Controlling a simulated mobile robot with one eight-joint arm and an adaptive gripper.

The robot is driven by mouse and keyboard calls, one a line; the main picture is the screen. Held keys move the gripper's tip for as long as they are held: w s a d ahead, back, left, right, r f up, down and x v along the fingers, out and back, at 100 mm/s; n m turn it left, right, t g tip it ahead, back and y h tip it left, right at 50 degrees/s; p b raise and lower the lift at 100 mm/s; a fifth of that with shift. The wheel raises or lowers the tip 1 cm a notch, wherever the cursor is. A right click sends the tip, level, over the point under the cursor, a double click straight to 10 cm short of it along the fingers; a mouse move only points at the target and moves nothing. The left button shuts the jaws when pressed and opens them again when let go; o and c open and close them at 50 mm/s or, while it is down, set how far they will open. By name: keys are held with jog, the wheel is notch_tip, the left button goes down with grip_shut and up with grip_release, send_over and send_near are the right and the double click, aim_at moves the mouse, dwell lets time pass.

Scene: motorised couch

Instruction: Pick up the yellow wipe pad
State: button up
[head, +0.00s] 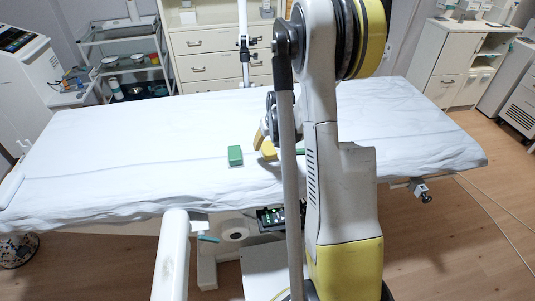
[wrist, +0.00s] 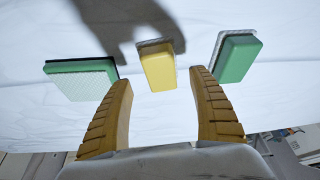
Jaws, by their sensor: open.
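The yellow wipe pad (wrist: 159,71) lies on the white sheet in the wrist view, with a grey layer along its far side. It sits between and just beyond the tips of my gripper (wrist: 161,80), whose two ridged tan fingers are spread apart with nothing held. In the head view my gripper is mostly hidden behind my arm. A yellow block (head: 269,150) shows there beside a tan finger and looks like the pad. Whether a finger touches the pad is unclear.
A green pad (wrist: 82,78) lies left of the yellow one and another green pad (wrist: 238,58) lies right. The left one has a pale textured face. The sheeted couch (head: 110,150) is otherwise clear. Drawers (head: 205,68) and a shelf trolley (head: 127,60) stand behind it.

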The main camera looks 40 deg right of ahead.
aim_at(268, 147)
jog(key=b+x, duration=0.2)
jog(key=x, duration=0.3)
jog(key=shift+r, duration=0.25)
jog(key=c, duration=1.2)
jog(key=shift+c, duration=0.4)
jog(key=shift+r+p, duration=0.3)
jog(key=shift+r, duration=0.25)
jog(key=r, duration=0.1)
jog(key=r+p, duration=0.1)
jog(key=s+r+p, duration=0.1)
jog(key=r, duration=0.1)
jog(key=shift+d, duration=0.35)
jog(key=s+d+r+p, duration=0.3)
jog(key=s+d+r, duration=0.3)
jog(key=s, duration=0.2)
jog(key=shift+s, duration=0.3)
